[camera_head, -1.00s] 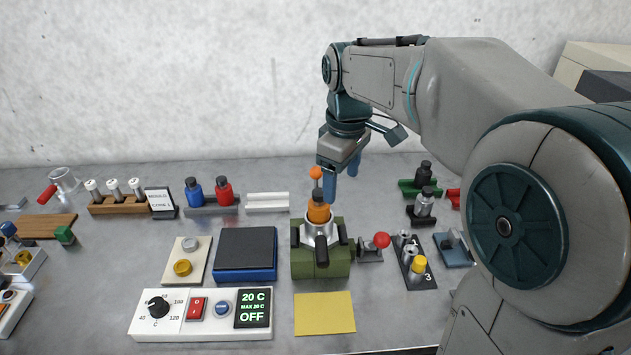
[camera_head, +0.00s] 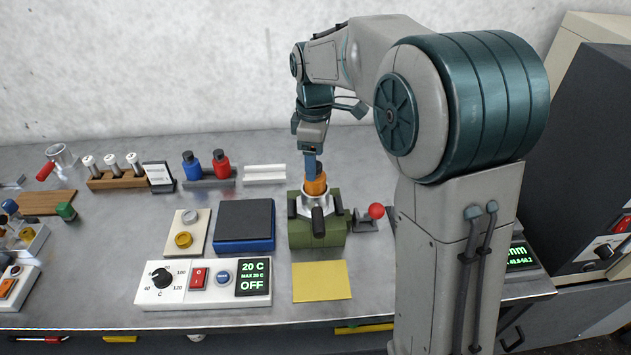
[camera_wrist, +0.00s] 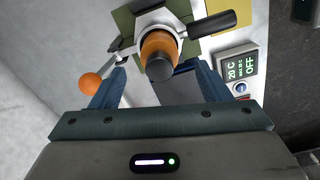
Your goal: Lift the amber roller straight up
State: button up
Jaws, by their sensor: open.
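The amber roller (camera_head: 315,187) stands upright in a silver holder (camera_head: 302,207) on a green block (camera_head: 335,231). In the wrist view the roller (camera_wrist: 158,42) shows as an orange cylinder with a dark cap. My gripper (camera_head: 311,170) is open, pointing down at the roller's top. In the wrist view its blue fingers (camera_wrist: 160,70) are on either side of the roller's capped end, with visible gaps. The roller's lower part is hidden inside the holder. A black handle (camera_wrist: 212,24) sticks out from the holder.
An orange ball on a lever (camera_wrist: 91,83) is close to my left finger in the wrist view. A red ball knob (camera_head: 376,211) stands right of the block. A blue box (camera_head: 245,245) is left, and a yellow mat (camera_head: 321,281) lies clear in front.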

notch_tip(320, 180, down, 5)
jog(key=shift+d+p, duration=0.15)
jog(key=shift+p, duration=0.35)
jog(key=c, duration=1.3)
jog(key=shift+r, duration=0.2)
